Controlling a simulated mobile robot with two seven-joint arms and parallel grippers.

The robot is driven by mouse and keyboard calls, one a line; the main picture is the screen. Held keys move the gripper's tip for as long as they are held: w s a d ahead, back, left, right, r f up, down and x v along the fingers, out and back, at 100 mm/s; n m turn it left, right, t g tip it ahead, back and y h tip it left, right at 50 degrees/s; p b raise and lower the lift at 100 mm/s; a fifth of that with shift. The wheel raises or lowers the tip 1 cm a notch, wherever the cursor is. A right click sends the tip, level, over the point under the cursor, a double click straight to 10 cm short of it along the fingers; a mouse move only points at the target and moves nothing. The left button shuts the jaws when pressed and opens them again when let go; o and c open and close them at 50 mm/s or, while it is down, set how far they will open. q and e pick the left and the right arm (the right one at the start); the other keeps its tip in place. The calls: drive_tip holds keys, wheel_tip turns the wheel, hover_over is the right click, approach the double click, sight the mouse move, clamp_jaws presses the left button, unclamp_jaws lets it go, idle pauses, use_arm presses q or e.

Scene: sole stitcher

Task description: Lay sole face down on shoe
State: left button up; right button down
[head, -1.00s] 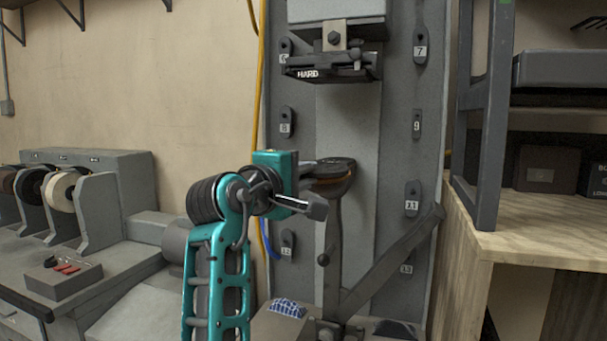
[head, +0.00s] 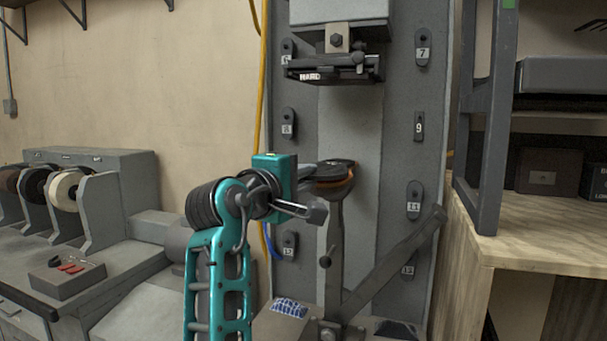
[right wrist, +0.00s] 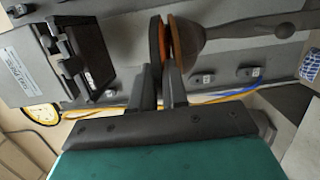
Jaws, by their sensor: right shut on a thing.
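My right gripper (head: 306,168) is at the top of the grey post (head: 336,222) in the head view, its fingers partly hidden by my teal wrist. It also shows in the right wrist view (right wrist: 160,82), shut on the dark sole (right wrist: 155,42). The sole (head: 340,163) lies level over the upturned shoe (head: 334,184), which has an orange-brown edge and sits on the post's head. In the right wrist view the shoe (right wrist: 175,45) is close beside the sole with a thin dark gap; I cannot tell whether they touch. My left gripper is not in view.
The press head marked HARD (head: 335,70) hangs above the shoe, with free space between. A slanted grey lever (head: 395,265) is right of the post. A wooden bench (head: 535,225) stands at right, and a machine with rollers (head: 85,195) at left.

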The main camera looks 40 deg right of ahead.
drive_tip(key=shift+f, duration=0.1)
idle(0.8)
drive_tip(key=c, duration=0.6)
unclamp_jaws()
drive_tip(key=shift+p, duration=0.4)
drive_tip(key=shift+r+p, duration=0.2)
drive_tip(key=shift+p, duration=0.1)
drive_tip(key=shift+a, duration=0.1)
drive_tip(key=v, duration=0.4)
drive_tip(key=s+v, duration=0.1)
drive_tip(key=v, duration=0.2)
drive_tip(key=shift+s+a+f, duration=0.1)
drive_tip(key=shift+s+a, duration=0.1)
drive_tip(key=shift+s, duration=0.1)
